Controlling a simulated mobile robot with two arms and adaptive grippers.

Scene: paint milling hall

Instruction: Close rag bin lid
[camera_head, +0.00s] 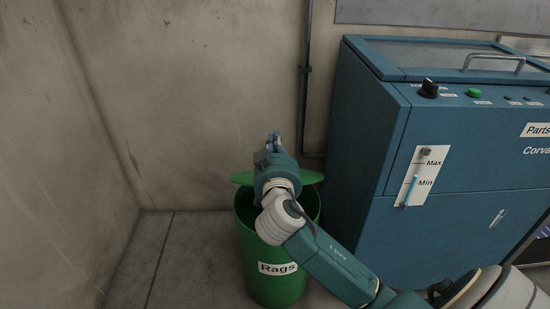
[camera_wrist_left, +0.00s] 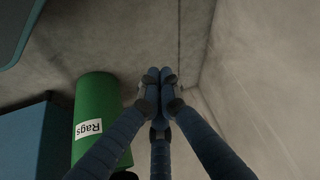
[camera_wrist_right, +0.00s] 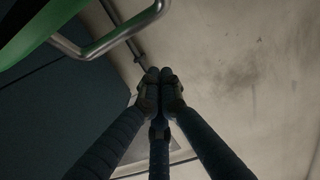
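The green rag bin (camera_head: 262,288), labelled "Rags", stands on the floor by the wall. Its green lid (camera_head: 312,178) is raised above the rim, with a dark gap below it; my right arm hides the lid's middle. My right gripper (camera_head: 275,142) is over the lid's far side. In the right wrist view its fingertips (camera_wrist_right: 160,78) are together and empty, and the green lid (camera_wrist_right: 42,30) shows at upper left with a bent metal bar (camera_wrist_right: 128,35). My left gripper (camera_wrist_left: 160,76) is shut and empty; the bin (camera_wrist_left: 98,110) shows beside it in the left wrist view.
A blue parts washer (camera_head: 375,160) stands close to the bin's right, with knobs and a metal handle (camera_head: 493,62) on top. A vertical pipe (camera_head: 305,85) runs down the back wall. The floor (camera_head: 190,260) left of the bin is clear.

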